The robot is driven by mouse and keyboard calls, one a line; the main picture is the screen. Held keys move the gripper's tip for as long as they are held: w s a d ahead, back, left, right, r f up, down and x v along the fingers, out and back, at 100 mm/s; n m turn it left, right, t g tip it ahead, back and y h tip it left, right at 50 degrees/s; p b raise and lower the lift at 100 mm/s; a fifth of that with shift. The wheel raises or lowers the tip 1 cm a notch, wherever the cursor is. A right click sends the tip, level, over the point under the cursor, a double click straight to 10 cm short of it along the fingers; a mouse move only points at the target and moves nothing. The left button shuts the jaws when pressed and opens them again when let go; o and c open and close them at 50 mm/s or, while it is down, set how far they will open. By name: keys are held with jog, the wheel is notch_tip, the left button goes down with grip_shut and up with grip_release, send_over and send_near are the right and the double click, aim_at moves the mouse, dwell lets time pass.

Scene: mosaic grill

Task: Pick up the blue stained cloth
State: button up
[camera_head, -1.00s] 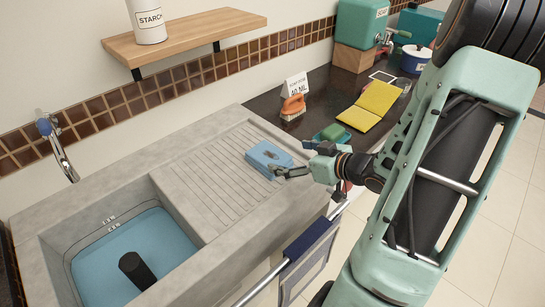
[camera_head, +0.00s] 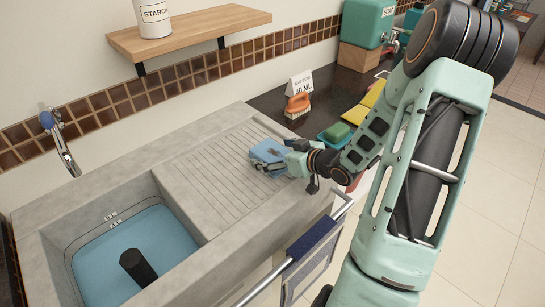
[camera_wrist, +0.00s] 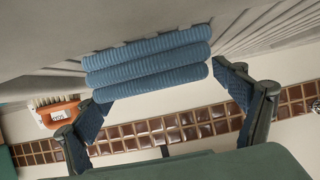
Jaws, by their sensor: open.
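The blue cloth (camera_head: 267,150) lies folded on the ribbed drainboard right of the sink, with a small dark stain on top. In the wrist view the cloth (camera_wrist: 146,63) shows its stacked, ribbed folds. My gripper (camera_head: 268,163) is at the cloth's near right side, its fingers low by the drainboard. In the wrist view my gripper (camera_wrist: 165,98) is open, one finger towards each side of the cloth. The right finger is close to the cloth's edge; whether either finger touches it I cannot tell.
The sink basin (camera_head: 85,235) at left holds blue water and a black cylinder (camera_head: 138,267). A dark blue towel (camera_head: 312,238) hangs on the front rail.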

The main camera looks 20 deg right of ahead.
jog(key=c, duration=1.1)
jog(key=shift+c, duration=0.2)
jog(key=shift+r, duration=0.2)
